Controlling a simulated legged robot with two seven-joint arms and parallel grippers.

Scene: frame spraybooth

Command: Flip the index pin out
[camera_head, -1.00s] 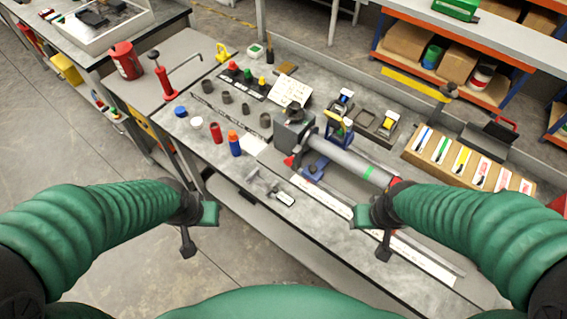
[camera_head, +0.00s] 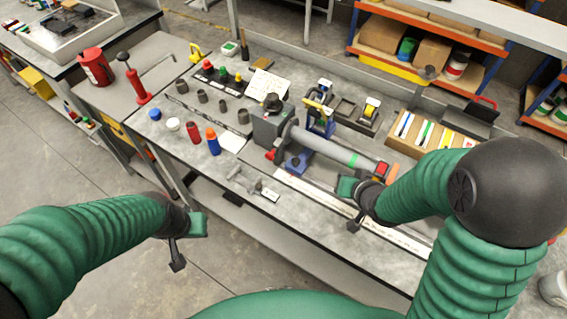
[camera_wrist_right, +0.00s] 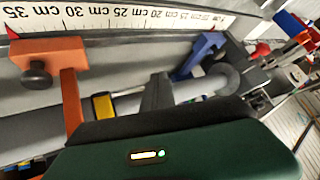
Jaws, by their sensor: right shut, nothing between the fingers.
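A grey tube (camera_head: 322,146) with a green band lies in the fixture, its left end at a grey block (camera_head: 270,127) with a black knob on top. A small red part (camera_head: 271,155) sits at the block's front. I cannot tell for sure which part is the index pin. My right gripper (camera_head: 352,212) is shut and empty, in front of the tube and apart from the red part. The right wrist view shows the tube (camera_wrist_right: 30,130) and an orange bracket with a black knob (camera_wrist_right: 55,58). My left gripper (camera_head: 178,250) hangs left of the bench front; its opening is unclear.
A white scale strip (camera_head: 320,203) runs along the bench front. A grey metal tool (camera_head: 245,182) lies left of it. Red and blue bottles (camera_head: 213,141) and several dark cups stand at the left. A cardboard rack (camera_head: 408,130) stands at the back right.

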